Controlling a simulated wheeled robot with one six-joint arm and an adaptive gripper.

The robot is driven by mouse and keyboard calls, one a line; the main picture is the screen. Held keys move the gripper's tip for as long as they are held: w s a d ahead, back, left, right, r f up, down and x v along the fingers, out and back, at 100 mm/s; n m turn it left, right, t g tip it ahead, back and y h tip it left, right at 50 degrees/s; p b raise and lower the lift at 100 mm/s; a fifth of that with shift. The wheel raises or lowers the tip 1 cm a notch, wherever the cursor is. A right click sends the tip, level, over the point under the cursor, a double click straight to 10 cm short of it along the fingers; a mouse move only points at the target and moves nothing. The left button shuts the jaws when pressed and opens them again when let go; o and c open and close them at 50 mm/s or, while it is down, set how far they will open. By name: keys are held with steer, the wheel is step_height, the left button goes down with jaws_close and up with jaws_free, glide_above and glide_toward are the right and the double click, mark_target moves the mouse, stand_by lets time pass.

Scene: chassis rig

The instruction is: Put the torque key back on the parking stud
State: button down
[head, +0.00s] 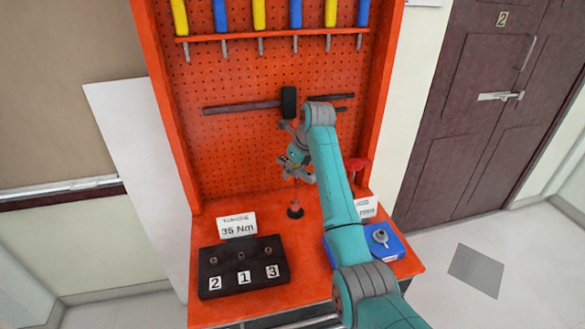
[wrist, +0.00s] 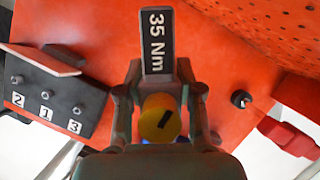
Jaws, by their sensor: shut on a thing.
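The torque key shows in the wrist view with a round yellow cap (wrist: 161,117) and a black plate (wrist: 156,40) reading "35 Nm". My gripper (head: 297,172) is shut on it, with a finger on each side of the cap in the wrist view. The lower end of the key is hidden there, and the key is too small to make out clearly in the head view. The parking stud (head: 294,211), a small post on a round black base, stands on the orange bench. In the wrist view the stud (wrist: 240,98) is bare, to the right of the key and apart from it.
A black block (head: 243,268) with several bolts and labels 2, 1, 3 sits left, behind it a torque card (head: 237,226). A blue box (head: 390,245) with a grey part lies right. A red object (wrist: 288,136) is beyond the stud. A pegboard (head: 250,75) rises behind.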

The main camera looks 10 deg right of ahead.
steer(key=shift+f, duration=0.75)
steer(key=c, duration=0.7)
jaws_free()
